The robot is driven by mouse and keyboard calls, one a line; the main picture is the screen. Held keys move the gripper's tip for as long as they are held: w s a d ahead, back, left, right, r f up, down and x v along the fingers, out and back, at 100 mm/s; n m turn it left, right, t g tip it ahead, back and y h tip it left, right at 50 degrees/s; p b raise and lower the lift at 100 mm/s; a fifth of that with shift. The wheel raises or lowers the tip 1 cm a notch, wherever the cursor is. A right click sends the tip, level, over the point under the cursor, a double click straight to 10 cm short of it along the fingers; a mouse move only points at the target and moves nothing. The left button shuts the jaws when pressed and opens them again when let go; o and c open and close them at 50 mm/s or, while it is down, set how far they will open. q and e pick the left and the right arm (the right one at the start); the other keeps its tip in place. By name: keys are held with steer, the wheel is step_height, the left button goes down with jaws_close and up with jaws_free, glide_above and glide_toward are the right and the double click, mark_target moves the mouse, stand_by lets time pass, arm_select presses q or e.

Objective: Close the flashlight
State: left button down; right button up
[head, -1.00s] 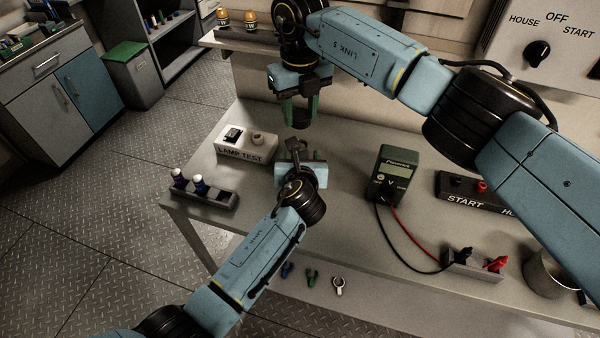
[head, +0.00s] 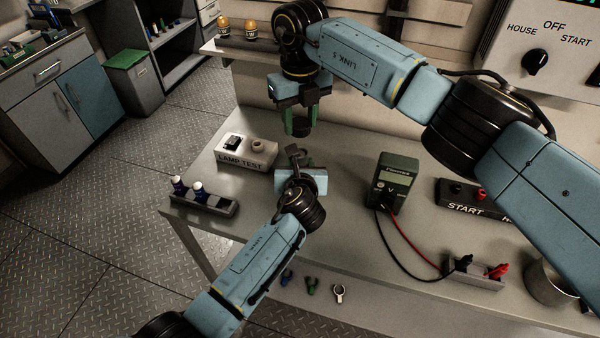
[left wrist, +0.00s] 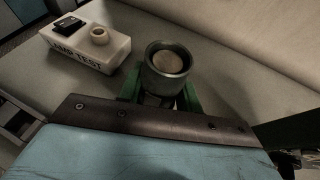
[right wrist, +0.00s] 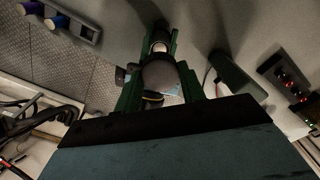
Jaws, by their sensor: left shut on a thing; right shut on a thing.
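My left gripper (head: 300,168) is shut on the dark flashlight body (head: 294,153), low over the bench. In the left wrist view the flashlight body (left wrist: 168,80) is a grey cylinder with its open round end toward the camera and a pale disc inside. My right gripper (head: 299,124) is above and slightly behind it, pointing down. In the right wrist view it is shut on a dark round piece (right wrist: 160,76), which looks like the flashlight cap. The two pieces look apart in the head view. The cap is mostly hidden by the green fingers there.
The lamp test box (head: 247,156) stands left of the grippers. The multimeter (head: 393,183) with leads stands to the right. Bench space around the grippers is clear.

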mark_target(300, 136)
steer(key=shift+f, duration=2.4)
steer(key=shift+f, duration=0.85)
steer(key=shift+f, duration=0.6)
